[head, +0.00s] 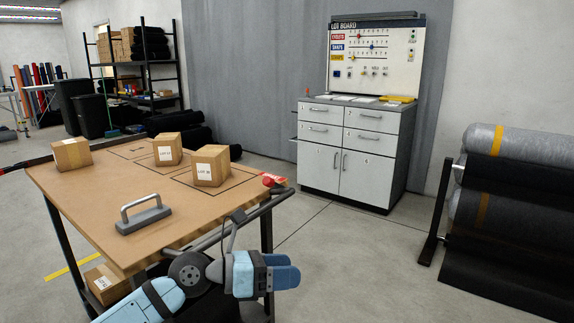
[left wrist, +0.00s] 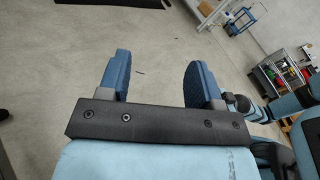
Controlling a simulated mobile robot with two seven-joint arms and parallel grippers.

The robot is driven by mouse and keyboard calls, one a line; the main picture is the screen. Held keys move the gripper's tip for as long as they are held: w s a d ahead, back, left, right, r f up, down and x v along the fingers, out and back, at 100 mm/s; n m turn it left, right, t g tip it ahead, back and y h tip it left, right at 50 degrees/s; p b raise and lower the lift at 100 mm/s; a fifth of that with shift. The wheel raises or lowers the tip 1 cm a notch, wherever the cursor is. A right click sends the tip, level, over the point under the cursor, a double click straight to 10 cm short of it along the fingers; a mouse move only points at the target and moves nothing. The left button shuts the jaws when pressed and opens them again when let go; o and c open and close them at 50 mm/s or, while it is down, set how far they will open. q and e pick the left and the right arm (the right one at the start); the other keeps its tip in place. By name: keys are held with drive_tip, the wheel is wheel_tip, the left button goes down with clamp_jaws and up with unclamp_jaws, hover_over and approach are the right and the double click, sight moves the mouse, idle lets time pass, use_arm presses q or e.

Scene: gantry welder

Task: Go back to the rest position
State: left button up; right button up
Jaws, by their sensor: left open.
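My left gripper (head: 286,273) is low in the head view, just past the near right corner of the brown table (head: 105,205), with its fingers pointing right. In the left wrist view its two blue fingers (left wrist: 160,80) stand apart with only bare floor between them, so it is open and empty. My right gripper cannot be made out in either view.
Several cardboard boxes, one of them here (head: 212,166), and a grey handle (head: 144,214) are on the table. A grey cabinet (head: 350,150) with a board (head: 375,55) stands behind. Dark rolls (head: 515,205) are on a rack at right. The middle floor is clear.

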use_arm(q)
drive_tip(key=s+a+n+t+h, duration=0.3)
drive_tip(key=s+n+t, duration=0.5)
drive_tip(key=n, duration=0.8)
drive_tip(key=s+a+f+n+t+y, duration=0.2)
drive_tip(key=s+a+f+n+y, duration=0.4)
drive_tip(key=n, duration=0.8)
drive_tip(key=s+a+f+n+t+y, duration=0.1)
drive_tip(key=s+a+f+n+y, duration=0.3)
drive_tip(key=s+f+n+y, duration=0.75)
drive_tip(key=a+r+n+g+p, duration=0.1)
drive_tip(key=r+p, duration=0.5)
drive_tip(key=p, duration=1.1)
drive_tip(key=w+a+r+n+g+h+p, duration=0.1)
drive_tip(key=a+r+p, duration=0.4)
drive_tip(key=p, duration=1.1)
wheel_tip(320, 180, up, 2)
drive_tip(key=shift+r+n+g+p, duration=0.2)
drive_tip(key=shift+n+g+p, duration=0.25)
drive_tip(key=shift+g, duration=0.45)
use_arm(e)
drive_tip(key=s+d+r+g+h, duration=0.3)
drive_tip(key=s+d+r+g, duration=0.1)
drive_tip(key=r, duration=0.7)
drive_tip(key=shift+d+h, duration=0.3)
drive_tip(key=shift+d, duration=0.6)
